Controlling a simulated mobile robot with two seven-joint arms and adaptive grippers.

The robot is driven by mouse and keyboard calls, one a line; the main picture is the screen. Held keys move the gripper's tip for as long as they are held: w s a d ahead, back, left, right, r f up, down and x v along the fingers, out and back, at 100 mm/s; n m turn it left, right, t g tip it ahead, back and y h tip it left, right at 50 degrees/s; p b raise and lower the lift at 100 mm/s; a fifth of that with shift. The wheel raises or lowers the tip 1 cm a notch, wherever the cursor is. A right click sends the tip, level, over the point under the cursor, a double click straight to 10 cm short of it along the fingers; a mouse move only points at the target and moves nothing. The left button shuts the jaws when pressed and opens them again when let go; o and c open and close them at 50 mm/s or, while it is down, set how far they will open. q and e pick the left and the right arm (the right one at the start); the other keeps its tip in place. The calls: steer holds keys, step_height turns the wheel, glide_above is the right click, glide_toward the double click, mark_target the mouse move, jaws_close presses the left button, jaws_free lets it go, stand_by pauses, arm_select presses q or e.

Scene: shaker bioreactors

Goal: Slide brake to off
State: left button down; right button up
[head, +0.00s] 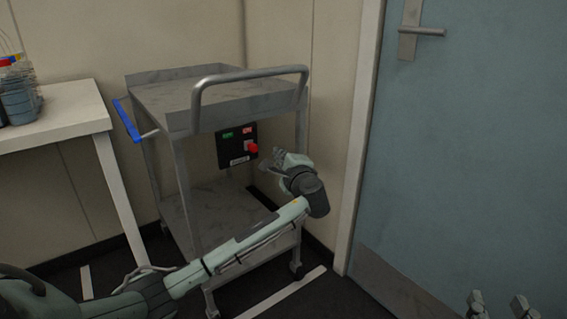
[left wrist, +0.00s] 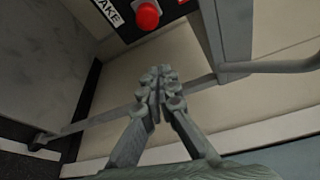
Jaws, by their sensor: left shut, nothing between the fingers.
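The brake panel (head: 226,150) is a black box on the cart, with a green label at its upper left and a red label at its upper right. Its red knob (head: 252,148) sits on the right side, below the red label. In the left wrist view the red knob (left wrist: 148,14) is at the top edge, beside a partly cut-off white label. My left gripper (head: 272,160) is just right of and slightly below the knob, apart from it; its fingers (left wrist: 158,88) are together and empty. My right gripper (head: 497,303) is at the bottom right, fingertips apart, far from the panel.
The grey two-shelf cart (head: 160,97) has a curved handle (head: 250,72) above the panel. A blue lever (head: 127,121) projects at its left. A white table (head: 62,118) stands left. A blue door (head: 470,160) is at right.

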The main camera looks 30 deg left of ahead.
mark_target(253, 152)
arm_select(q)
steer(key=shift+s+a+r, duration=0.15)
steer(key=shift+s+a, duration=0.15)
steer(key=shift+a, duration=0.3)
steer(key=shift+s+a+r, duration=0.1)
steer(key=shift+s+a, duration=0.2)
steer(key=shift+a, duration=0.3)
steer(key=shift+s+a+r, duration=0.15)
steer(key=shift+s+a, duration=0.15)
steer(key=shift+a, duration=0.3)
arm_select(e)
steer(key=shift+a+r, duration=0.1)
steer(key=shift+r, duration=0.15)
